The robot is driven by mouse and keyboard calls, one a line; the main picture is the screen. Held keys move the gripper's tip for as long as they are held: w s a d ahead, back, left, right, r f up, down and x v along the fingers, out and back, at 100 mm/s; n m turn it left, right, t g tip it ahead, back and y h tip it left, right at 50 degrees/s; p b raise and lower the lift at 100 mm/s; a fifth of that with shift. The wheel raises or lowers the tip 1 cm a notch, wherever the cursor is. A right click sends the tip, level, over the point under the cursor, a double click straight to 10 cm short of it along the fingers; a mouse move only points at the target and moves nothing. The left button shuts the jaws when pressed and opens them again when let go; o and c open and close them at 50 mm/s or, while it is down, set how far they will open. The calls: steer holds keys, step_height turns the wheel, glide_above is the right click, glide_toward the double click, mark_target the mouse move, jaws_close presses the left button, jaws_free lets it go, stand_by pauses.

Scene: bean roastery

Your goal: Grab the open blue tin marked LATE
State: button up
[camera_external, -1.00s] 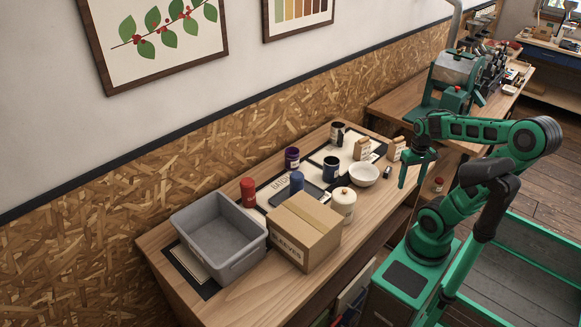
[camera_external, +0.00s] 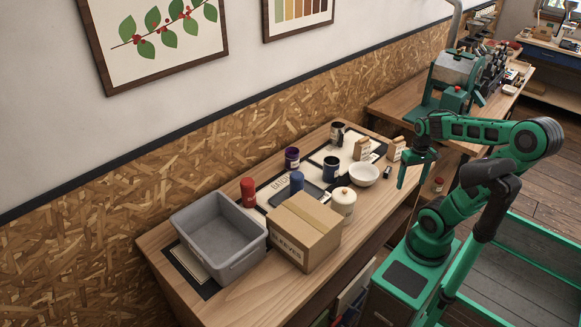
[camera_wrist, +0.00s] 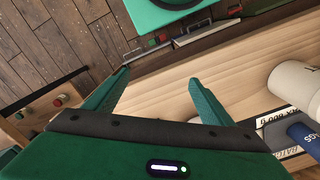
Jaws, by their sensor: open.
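An open dark blue tin (camera_external: 331,168) stands on the wooden bench, left of the white bowl; its lettering is too small to read. A purple open tin (camera_external: 292,157) and a dark open tin (camera_external: 337,134) stand farther back. My gripper (camera_external: 415,175) is open and empty, right of the bowl and apart from the tins. In the wrist view, its fingers (camera_wrist: 158,80) are spread with nothing between them. A blue item (camera_wrist: 307,138) with partly cut lettering shows at the right edge there.
A cardboard box (camera_external: 302,238), grey bin (camera_external: 222,240), red tin (camera_external: 248,192) and lidded cream canister (camera_external: 343,205) crowd the bench's near part. The white bowl (camera_external: 363,175) and small paper bags (camera_external: 362,147) are between my gripper and the back tins.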

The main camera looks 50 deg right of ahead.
steer(key=m, duration=0.9)
glide_toward(331, 170)
steer(key=w+d+f, duration=0.2)
steer(key=d, duration=0.1)
step_height(331, 170, down, 11)
steer(key=shift+a+r, duration=0.1)
steer(key=shift+a, duration=0.05)
steer(key=c, duration=1.1)
